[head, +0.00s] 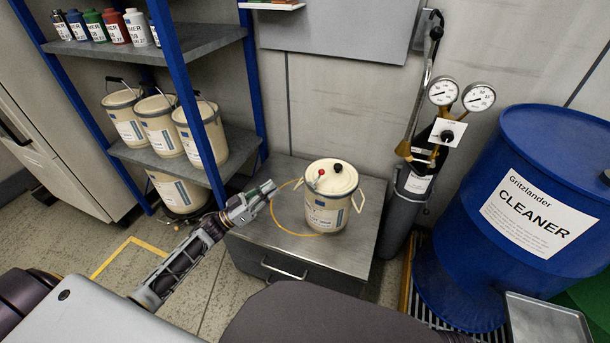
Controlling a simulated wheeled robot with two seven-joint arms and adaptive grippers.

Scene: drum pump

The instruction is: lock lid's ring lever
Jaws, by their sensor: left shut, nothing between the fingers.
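A cream drum (326,212) with a label and side handles stands upright on a grey metal cabinet. Whether the ring is locked is too small to tell. My left gripper (272,189) is shut and empty, to the left of the drum at about lid height in the picture, apart from it. My right gripper is not in view.
The grey cabinet (283,230) has a yellow ring marking around the drum. A blue-post shelf (190,45) with pails and bottles stands left. A gauge-topped pump (410,185) and a blue cleaner drum (525,215) stand right. The cabinet top left of the drum is clear.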

